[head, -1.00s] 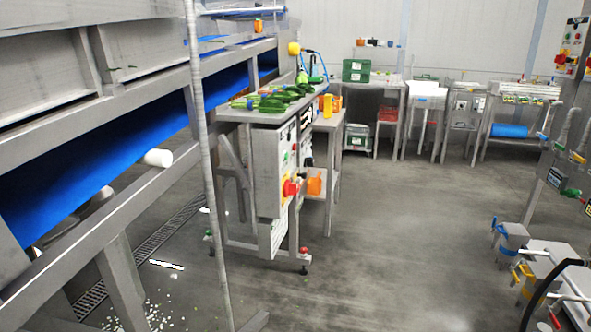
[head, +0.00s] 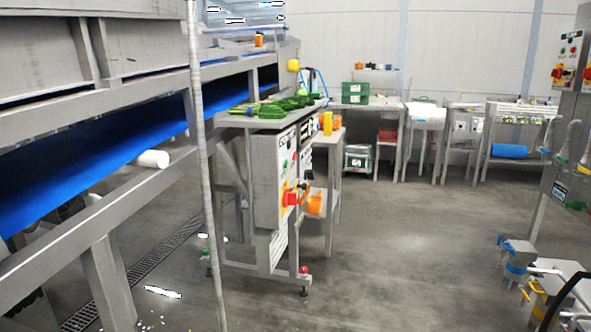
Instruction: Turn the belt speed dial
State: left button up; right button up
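A grey control cabinet (head: 266,190) stands in the middle of the head view, under a table end. Its narrow front panel carries a red switch on a yellow plate (head: 291,198) and several small buttons and dark knobs. I cannot tell which of these is the belt speed dial at this size. The conveyor's blue belt (head: 90,158) runs along the left inside a grey frame. Neither of my grippers shows in the head view.
Green vegetables (head: 275,106) lie on the table above the cabinet. A grey upright pole (head: 203,180) stands in front at left. Open floor (head: 400,240) lies right of the cabinet. Valves and pipes (head: 520,260) stand at the right edge. Green crates (head: 355,93) sit at the back.

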aim_at(308, 175)
jog(key=i+l+u, duration=0.15)
jog(key=l+u, duration=0.35)
jog(key=l, duration=0.7)
jog(key=k+l+u, duration=0.1)
jog(key=l+u, duration=0.4)
jog(key=l, duration=0.65)
